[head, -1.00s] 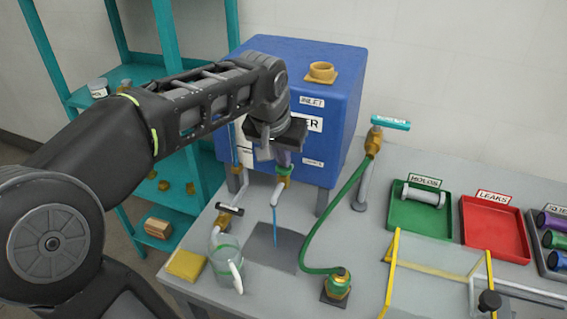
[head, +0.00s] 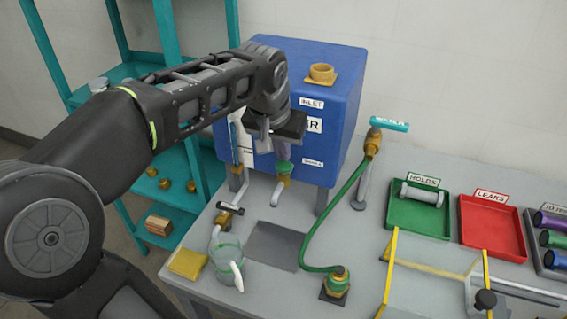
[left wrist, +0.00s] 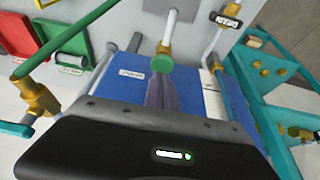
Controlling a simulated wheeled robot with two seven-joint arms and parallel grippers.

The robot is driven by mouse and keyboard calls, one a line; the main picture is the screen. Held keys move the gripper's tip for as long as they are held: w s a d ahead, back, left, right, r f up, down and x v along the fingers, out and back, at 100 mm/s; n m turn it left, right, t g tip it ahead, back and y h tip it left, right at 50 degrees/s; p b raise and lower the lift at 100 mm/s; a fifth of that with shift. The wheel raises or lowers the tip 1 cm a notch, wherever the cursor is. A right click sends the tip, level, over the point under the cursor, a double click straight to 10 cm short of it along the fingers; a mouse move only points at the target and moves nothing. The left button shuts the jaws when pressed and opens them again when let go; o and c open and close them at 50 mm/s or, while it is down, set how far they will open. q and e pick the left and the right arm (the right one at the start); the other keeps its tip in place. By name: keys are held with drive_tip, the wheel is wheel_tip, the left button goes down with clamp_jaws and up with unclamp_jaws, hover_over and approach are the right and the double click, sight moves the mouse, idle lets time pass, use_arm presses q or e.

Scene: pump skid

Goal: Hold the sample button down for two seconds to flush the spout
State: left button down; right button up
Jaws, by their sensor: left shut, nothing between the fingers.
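The sample spout (head: 279,190) sticks out from the front of the blue tank (head: 330,90), above a dark plate on the bench. The green sample button (head: 284,169) sits on top of the spout. It also shows as a round green cap in the left wrist view (left wrist: 162,63). My left gripper (head: 283,154) is shut and empty, pointing down just above the button. In the left wrist view its fingertips (left wrist: 162,80) are together close to the button; I cannot tell whether they touch it. No water stream shows below the spout. My right gripper is out of view.
A clear jug (head: 231,266) and a yellow sponge (head: 188,263) stand at the bench's front left. A green hose (head: 331,215) curves across the bench right of the spout. Green (head: 396,223) and red (head: 465,235) trays lie farther right, behind a yellow-edged clear guard.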

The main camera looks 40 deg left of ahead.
use_arm(q)
drive_tip(key=shift+r+p, duration=1.85)
drive_tip(key=shift+r, duration=0.7)
